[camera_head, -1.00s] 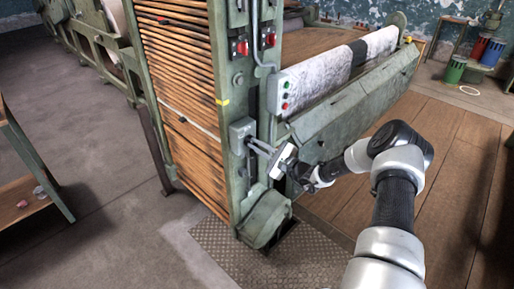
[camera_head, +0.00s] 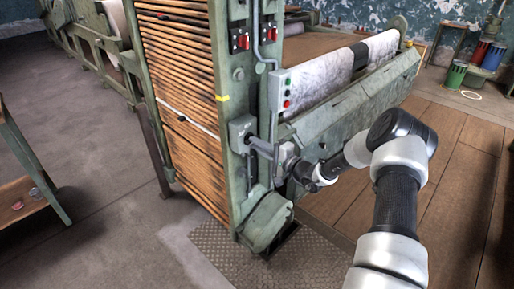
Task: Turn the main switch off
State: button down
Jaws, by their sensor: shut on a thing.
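The main switch appears to be the grey box (camera_head: 241,131) on the green post at the near corner of the machine. A short grey lever (camera_head: 257,145) sticks out from the box toward my arm. My gripper (camera_head: 272,152) is at the outer end of this lever and is shut on it. My gripper comes in from the right, low beside the post. The exact grip and the lever's marked position are too small to tell.
A button panel (camera_head: 287,90) with green and red buttons is above my gripper. Red switches (camera_head: 240,40) sit higher on the post. A green rounded housing (camera_head: 265,222) is below. A patterned cloth roll (camera_head: 325,75) lies behind.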

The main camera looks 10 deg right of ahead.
jog(key=shift+n, duration=0.3)
dwell(0.4)
jog(key=c, duration=1.8)
grip_release()
jog(key=p+v, duration=0.1)
jog(key=v, duration=1.6)
jog(key=shift+s+d, duration=0.15)
jog(key=shift+s, duration=0.05)
